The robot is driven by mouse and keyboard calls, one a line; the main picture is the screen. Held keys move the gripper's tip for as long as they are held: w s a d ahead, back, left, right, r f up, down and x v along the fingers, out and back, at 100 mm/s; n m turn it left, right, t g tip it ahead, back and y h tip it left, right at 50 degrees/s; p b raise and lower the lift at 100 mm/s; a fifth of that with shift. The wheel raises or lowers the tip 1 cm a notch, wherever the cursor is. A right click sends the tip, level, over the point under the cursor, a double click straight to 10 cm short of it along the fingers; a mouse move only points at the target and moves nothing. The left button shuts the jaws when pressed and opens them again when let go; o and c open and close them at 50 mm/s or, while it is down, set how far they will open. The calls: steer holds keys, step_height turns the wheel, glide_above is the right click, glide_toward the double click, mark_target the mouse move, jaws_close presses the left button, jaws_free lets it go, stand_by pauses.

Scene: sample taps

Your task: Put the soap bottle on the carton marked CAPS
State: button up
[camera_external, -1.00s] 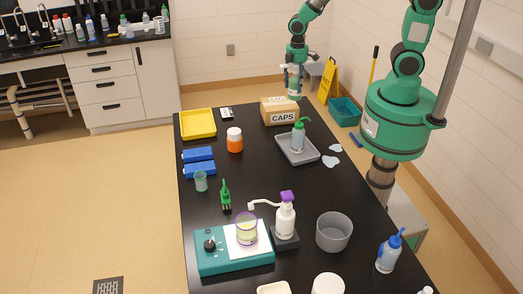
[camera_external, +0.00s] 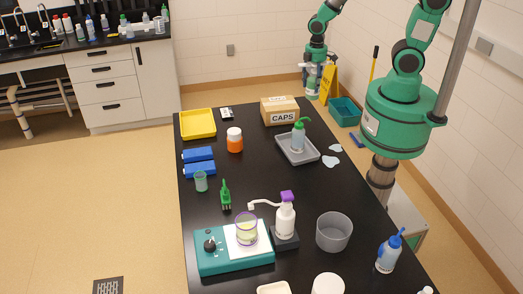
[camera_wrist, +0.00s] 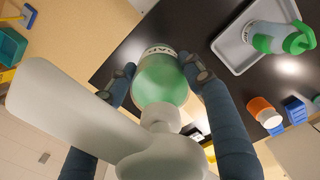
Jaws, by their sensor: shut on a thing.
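My gripper (camera_external: 312,76) is shut on the soap bottle (camera_external: 312,88), a pale green bottle, and holds it in the air near the table's far right corner. In the wrist view my gripper (camera_wrist: 158,72) has a dark finger on each side of the bottle (camera_wrist: 160,84). Its white pump head faces the camera and part of a lettered label shows. The carton marked CAPS (camera_external: 283,117), a brown box, stands on the table's far end. The bottle appears to the right of the carton and apart from it. I cannot clearly make out the carton in the wrist view.
A grey tray (camera_external: 311,157) holding a green-capped bottle (camera_external: 298,142) lies in front of the carton. A yellow tray (camera_external: 198,123) and an orange jar (camera_external: 235,145) are to the left. A yellow floor sign (camera_external: 328,83) stands behind the gripper.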

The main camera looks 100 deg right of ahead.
steer(key=w+d+f, duration=0.1)
steer(key=w+d, duration=0.6)
steer(key=w, duration=0.7)
steer(key=shift+d+f, duration=0.2)
steer(key=shift+f, duration=0.1)
steer(key=shift+f, duration=1.7)
steer(key=shift+f, duration=0.15)
steer(key=o, duration=1.7)
step_height(320, 180, up, 12)
steer(key=shift+r+p, duration=0.15)
steer(key=shift+p, duration=0.15)
